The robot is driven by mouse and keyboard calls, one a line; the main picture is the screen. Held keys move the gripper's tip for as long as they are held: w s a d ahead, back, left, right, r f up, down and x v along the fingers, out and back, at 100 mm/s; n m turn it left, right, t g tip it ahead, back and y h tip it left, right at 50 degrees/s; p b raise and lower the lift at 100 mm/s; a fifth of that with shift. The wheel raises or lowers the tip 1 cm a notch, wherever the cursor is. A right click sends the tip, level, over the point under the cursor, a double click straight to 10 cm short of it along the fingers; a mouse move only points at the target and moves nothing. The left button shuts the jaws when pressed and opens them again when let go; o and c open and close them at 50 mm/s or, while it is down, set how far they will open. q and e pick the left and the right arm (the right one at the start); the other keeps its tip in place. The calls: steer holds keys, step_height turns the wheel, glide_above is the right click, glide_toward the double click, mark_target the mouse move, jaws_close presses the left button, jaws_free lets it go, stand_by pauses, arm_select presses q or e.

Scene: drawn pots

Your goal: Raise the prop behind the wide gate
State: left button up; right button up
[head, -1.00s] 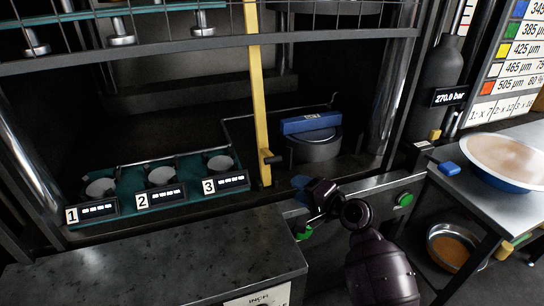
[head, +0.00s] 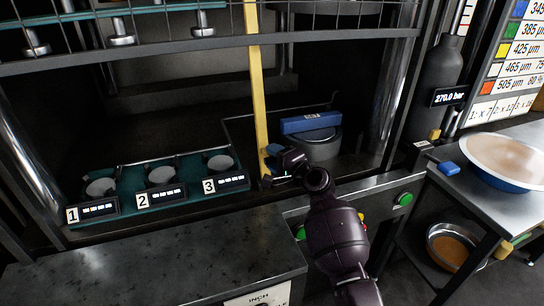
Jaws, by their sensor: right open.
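The wide gate (head: 200,47), a grey barred frame, spans the top of the view in a raised position. My right gripper (head: 270,168) is open at the prop's lower end, beside a small knob there. I cannot tell whether the fingers touch the prop. My left gripper is not in view.
A teal tray (head: 130,217) with three numbered cups lies left of the prop. A blue block (head: 310,122) sits on a dark round pot (head: 318,148) close to the right. A dark counter (head: 150,258) is in front. A bowl (head: 508,160) stands on the right-hand table.

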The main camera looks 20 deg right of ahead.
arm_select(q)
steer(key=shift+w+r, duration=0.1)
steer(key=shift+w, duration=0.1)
arm_select(e)
steer(key=shift+w+a, duration=0.15)
steer(key=shift+w, duration=0.3)
jaws_close()
steer(key=s+t+b, duration=0.1)
steer(key=b, duration=0.2)
steer(key=shift+f+b, duration=0.3)
steer(key=shift+b, duration=0.05)
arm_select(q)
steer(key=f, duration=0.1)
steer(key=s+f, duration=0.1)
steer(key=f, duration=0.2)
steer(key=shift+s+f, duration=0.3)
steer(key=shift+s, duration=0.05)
arm_select(e)
steer(key=shift+s+f, duration=0.2)
steer(key=shift+s, duration=0.4)
steer(key=shift+s+f, duration=0.2)
steer(key=shift+s, duration=0.35)
